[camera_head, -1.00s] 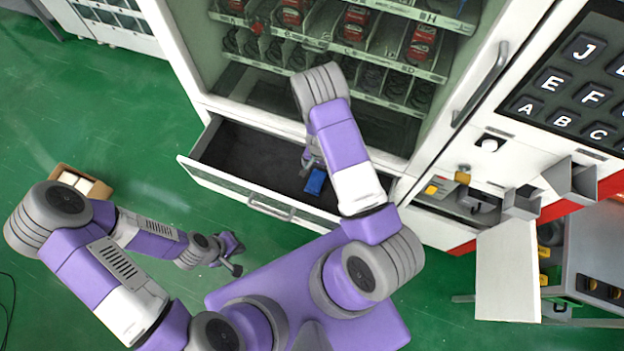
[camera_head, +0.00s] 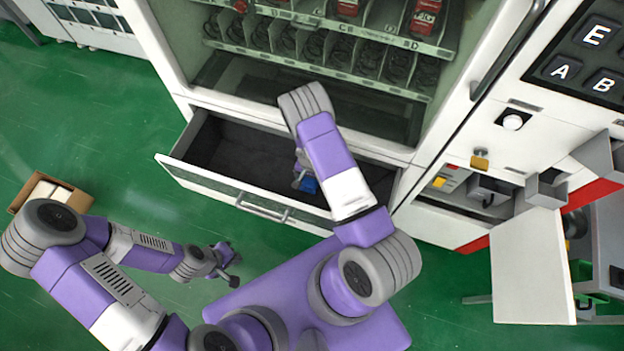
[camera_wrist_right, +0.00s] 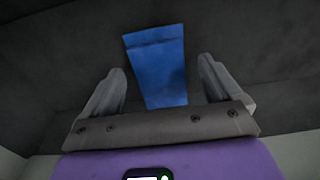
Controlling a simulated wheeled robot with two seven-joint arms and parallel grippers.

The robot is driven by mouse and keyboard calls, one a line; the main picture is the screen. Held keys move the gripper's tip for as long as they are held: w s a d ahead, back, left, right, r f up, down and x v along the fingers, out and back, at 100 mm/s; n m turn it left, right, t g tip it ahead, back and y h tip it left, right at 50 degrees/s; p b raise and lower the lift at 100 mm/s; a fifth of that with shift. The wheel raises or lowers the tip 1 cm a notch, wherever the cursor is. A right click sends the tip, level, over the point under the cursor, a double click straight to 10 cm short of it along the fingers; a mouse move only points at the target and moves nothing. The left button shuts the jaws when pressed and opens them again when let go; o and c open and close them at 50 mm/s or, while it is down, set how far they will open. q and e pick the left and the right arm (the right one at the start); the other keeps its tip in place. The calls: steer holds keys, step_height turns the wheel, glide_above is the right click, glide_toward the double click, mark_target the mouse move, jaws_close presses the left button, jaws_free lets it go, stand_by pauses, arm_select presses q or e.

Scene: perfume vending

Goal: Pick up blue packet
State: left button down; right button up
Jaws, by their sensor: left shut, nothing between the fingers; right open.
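The blue packet (camera_head: 308,185) lies in the open dark drawer (camera_head: 238,150) at the bottom of the vending machine, partly hidden by my right arm in the head view. In the right wrist view the blue packet (camera_wrist_right: 157,68) shows ahead of and between the fingers of my right gripper (camera_wrist_right: 157,90). That gripper is open, with one finger on each side of the packet's near end and gaps on both sides. In the head view my right gripper (camera_head: 300,176) is down in the drawer by the packet.
The drawer's white front (camera_head: 235,195) with its handle (camera_head: 263,207) stands out from the machine. An open white flap (camera_head: 530,265) is at the right. A cardboard box (camera_head: 50,190) sits on the green floor at the left.

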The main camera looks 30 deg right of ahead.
steer(key=shift+f, duration=0.85)
steer(key=shift+c, duration=0.4)
steer(key=c, duration=1)
steer(key=shift+r, duration=0.2)
